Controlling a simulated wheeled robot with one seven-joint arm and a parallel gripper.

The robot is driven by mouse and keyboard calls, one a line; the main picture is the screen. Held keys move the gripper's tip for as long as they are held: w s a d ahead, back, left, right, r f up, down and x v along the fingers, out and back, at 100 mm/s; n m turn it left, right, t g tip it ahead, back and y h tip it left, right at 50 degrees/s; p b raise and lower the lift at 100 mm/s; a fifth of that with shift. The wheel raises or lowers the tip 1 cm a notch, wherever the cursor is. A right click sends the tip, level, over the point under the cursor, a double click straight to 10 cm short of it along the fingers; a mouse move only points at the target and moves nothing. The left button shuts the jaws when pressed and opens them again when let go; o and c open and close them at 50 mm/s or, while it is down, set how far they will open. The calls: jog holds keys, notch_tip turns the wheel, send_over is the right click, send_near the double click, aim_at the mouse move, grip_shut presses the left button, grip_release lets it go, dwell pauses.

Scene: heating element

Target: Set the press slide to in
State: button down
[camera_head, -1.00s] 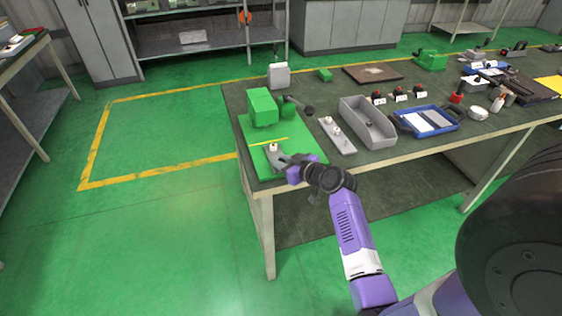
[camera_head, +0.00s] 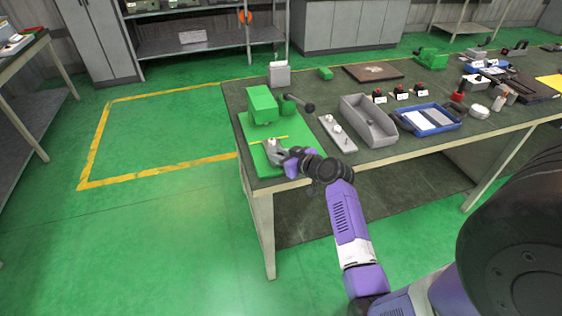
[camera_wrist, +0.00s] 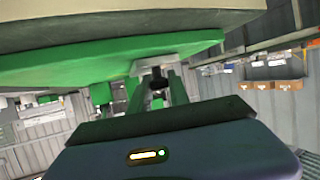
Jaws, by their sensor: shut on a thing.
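The press is a green base plate (camera_head: 252,130) with a green block (camera_head: 262,106) at its back, on the near left corner of the workbench. A small pale slide piece (camera_head: 272,141) sits on the plate by a yellow line. My gripper (camera_head: 274,151) is shut on the slide piece from the front. In the wrist view, my gripper's fingers (camera_wrist: 157,92) close around a small dark part under the green plate edge (camera_wrist: 110,60). The fingers partly hide the slide, so its exact travel is hard to tell.
A black-knobbed lever (camera_head: 308,107) sticks out right of the block. A light plate with knobs (camera_head: 338,134) and a grey bin (camera_head: 368,122) stand to the right. A blue tray (camera_head: 430,119) lies farther right. The floor left of the bench is clear.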

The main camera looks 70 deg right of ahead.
aim_at(272, 139)
jog(key=w+d+b, duration=0.4)
jog(key=d, duration=0.1)
jog(key=shift+w+d+f, duration=0.2)
jog(key=shift+w+d, duration=0.15)
jog(key=shift+w, duration=0.05)
jog(key=shift+w+d+r+b, duration=0.1)
jog(key=shift+w+d+b, duration=0.05)
jog(key=shift+d+b, duration=0.15)
jog(key=shift+w+r, duration=0.1)
jog(key=shift+r, duration=0.05)
jog(key=c, duration=1.3)
grip_release()
jog(key=shift+d, duration=0.1)
jog(key=shift+o, duration=0.2)
jog(key=v, duration=0.7)
jog(key=shift+s+a+r, duration=0.1)
jog(key=shift+s+a, duration=0.1)
jog(key=shift+s, duration=0.1)
